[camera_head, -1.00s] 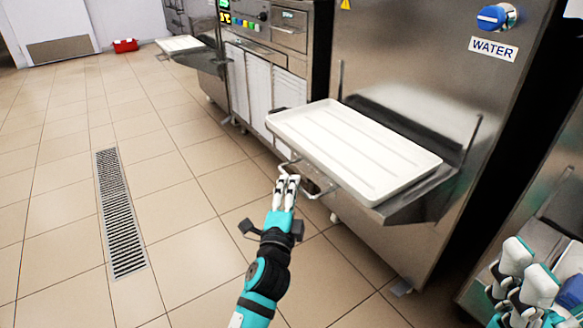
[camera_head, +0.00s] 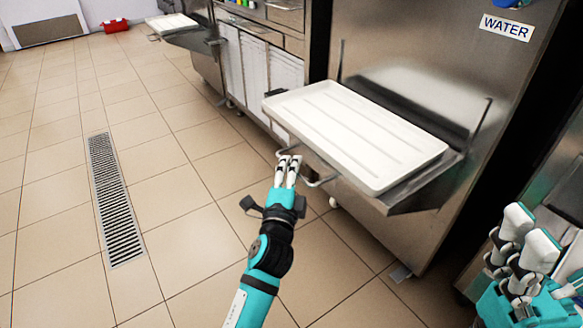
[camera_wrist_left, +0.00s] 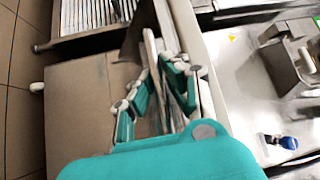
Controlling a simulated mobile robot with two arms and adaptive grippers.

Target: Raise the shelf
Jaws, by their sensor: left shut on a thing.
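The metal shelf (camera_head: 425,192) sticks out level from the front of a steel machine in the head view, with an empty white tray (camera_head: 355,135) on it. A thin bar handle (camera_head: 318,183) runs along the shelf's front edge. My left gripper (camera_head: 288,160) is shut on the left part of this handle. In the left wrist view, its teal and white fingers (camera_wrist_left: 158,92) are close around a narrow bar, partly hidden by the fingers. My right gripper (camera_head: 530,238) is at the lower right, away from the shelf; its finger gap is unclear.
The steel machine (camera_head: 440,80) with a WATER label (camera_head: 506,27) stands behind the shelf. A second machine with another white tray (camera_head: 171,23) is farther back left. A floor drain grate (camera_head: 115,205) lies in the tiles, and the floor on the left is clear.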

